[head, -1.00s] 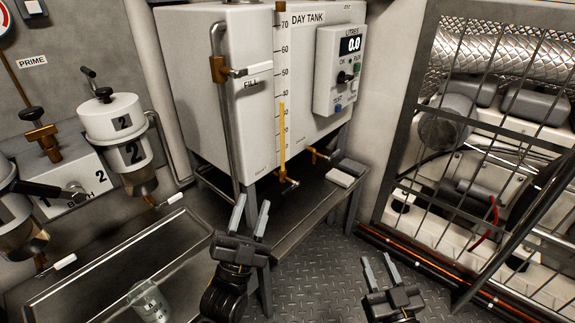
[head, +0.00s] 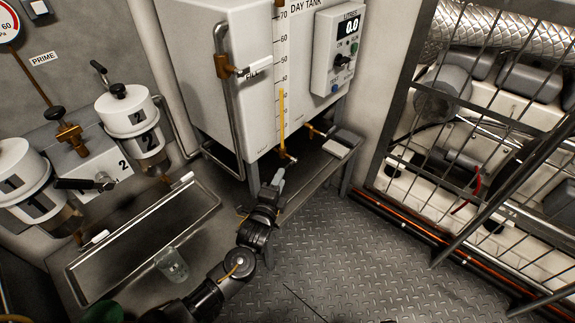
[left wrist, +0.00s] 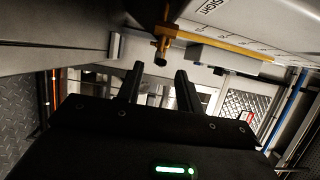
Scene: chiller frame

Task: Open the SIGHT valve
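The SIGHT valve (head: 284,152) is a small brass fitting with a short lever at the foot of the yellow sight tube (head: 281,115) on the day tank. The valve also shows in the left wrist view (left wrist: 163,44), near the SIGHT label (left wrist: 216,7). My left gripper (head: 277,180) is just below the valve in the head view. In the left wrist view its two fingers (left wrist: 160,78) are apart with nothing between them, and the valve lies beyond their tips. I see no contact. My right gripper is not in view.
The white day tank (head: 212,80) stands above a metal shelf (head: 300,183). A second brass valve (head: 313,131) is right of the sight valve. A brass FILL valve (head: 222,68) is on the upright pipe. A barred frame (head: 399,95) is at the right. The floor between is clear.

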